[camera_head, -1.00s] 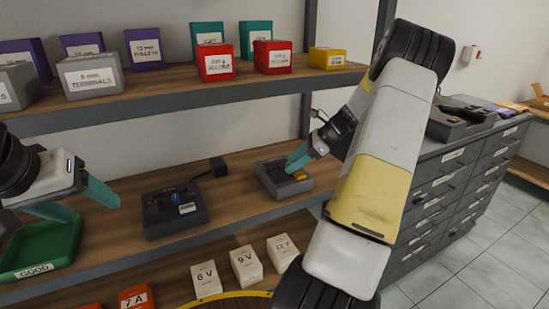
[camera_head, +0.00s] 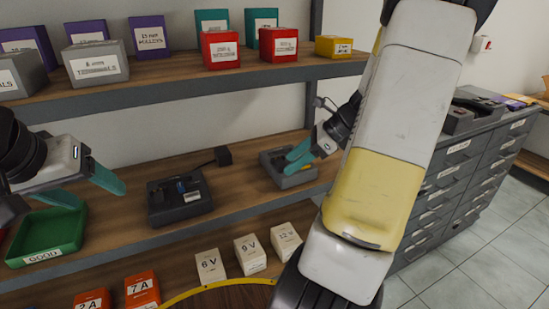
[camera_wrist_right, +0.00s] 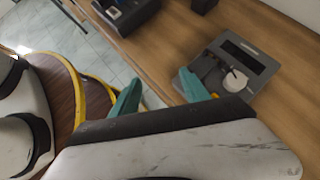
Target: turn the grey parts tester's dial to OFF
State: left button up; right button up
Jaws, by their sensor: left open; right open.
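The grey parts tester (camera_head: 268,160) sits on the middle shelf, partly covered by my right gripper in the head view. In the right wrist view the tester (camera_wrist_right: 262,52) shows a dark slot, a round whitish part and dark parts beside it. I cannot read a dial setting. My right gripper (camera_head: 298,158) is open. Its teal fingers are over the tester in the head view; in the wrist view the fingertips (camera_wrist_right: 160,85) are apart, left of the tester, with nothing between them. My left gripper (camera_head: 92,192) is open and empty above a green tray.
The green GOOD tray (camera_head: 48,243) is at the left. Boxes fill the upper shelf (camera_head: 160,88); voltage boxes (camera_head: 250,255) stand below. A grey drawer cabinet (camera_head: 450,190) is at the right.

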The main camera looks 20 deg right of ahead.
jog(key=shift+s+a+r, duration=0.1)
jog(key=shift+s+a, duration=0.35)
jog(key=shift+s, duration=0.2)
jog(key=shift+s+a+r, duration=0.1)
jog(key=shift+s+a, duration=0.3)
jog(key=shift+s, duration=0.25)
jog(key=s+a+r+n+t+h, duration=0.1)
jog(key=s+a+r+n+h, duration=0.2)
jog(key=n, duration=0.9)
jog(key=s+a+r+n+t+h, duration=0.1)
jog(key=s+a+r+n+h, duration=0.1)
jog(key=s+a+r+n, duration=0.6)
jog(key=a+r+n, duration=0.1)
jog(key=a+n, duration=0.1)
jog(key=n, duration=0.2)
jog(key=shift+s+a+h, duration=0.25)
jog(key=shift+s+h, duration=0.1)
jog(key=shift+h, duration=0.05)
